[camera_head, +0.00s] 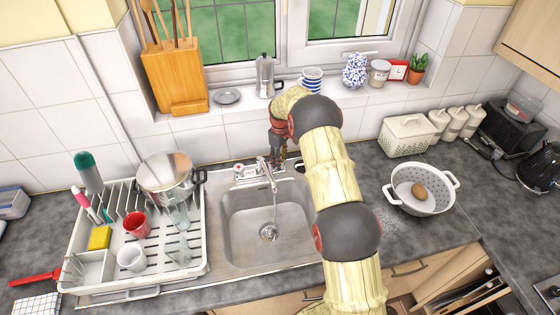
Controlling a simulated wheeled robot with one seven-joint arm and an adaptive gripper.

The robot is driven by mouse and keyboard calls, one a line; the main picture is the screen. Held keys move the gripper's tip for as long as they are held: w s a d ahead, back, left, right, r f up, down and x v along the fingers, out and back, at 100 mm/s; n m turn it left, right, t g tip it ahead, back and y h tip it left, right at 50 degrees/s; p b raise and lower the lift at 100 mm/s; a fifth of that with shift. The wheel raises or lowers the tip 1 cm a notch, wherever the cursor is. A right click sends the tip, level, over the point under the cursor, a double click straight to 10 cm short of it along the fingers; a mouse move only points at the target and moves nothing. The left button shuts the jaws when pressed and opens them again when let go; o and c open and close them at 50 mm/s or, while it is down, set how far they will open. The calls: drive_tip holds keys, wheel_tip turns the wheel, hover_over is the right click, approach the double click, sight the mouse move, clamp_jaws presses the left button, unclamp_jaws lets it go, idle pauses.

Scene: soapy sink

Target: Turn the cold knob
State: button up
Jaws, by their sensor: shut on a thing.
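The chrome tap (263,168) stands at the back edge of the steel sink (240,213), with its spout reaching forward over the basin. A thin bright line runs from the spout towards the drain (268,232); I cannot tell for sure whether it is water. My gripper (281,158) points down at the right side of the tap and is shut on the knob there, which I take to be the cold knob. The fingers and wrist hide most of that knob, so its angle cannot be read. The tap's left side is uncovered.
A dish rack (72,262) with a pot (168,174), red cup (136,224) and white cup (131,257) stands left of the sink. A white colander (428,201) stands to the right. A moka pot (264,76) and striped cup (312,78) stand on the sill behind my gripper.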

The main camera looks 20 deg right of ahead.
drive_tip(key=o, duration=1.2)
drive_tip(key=shift+c, duration=0.2)
drive_tip(key=shift+r, duration=0.1)
wheel_tip(320, 180, up, 12)
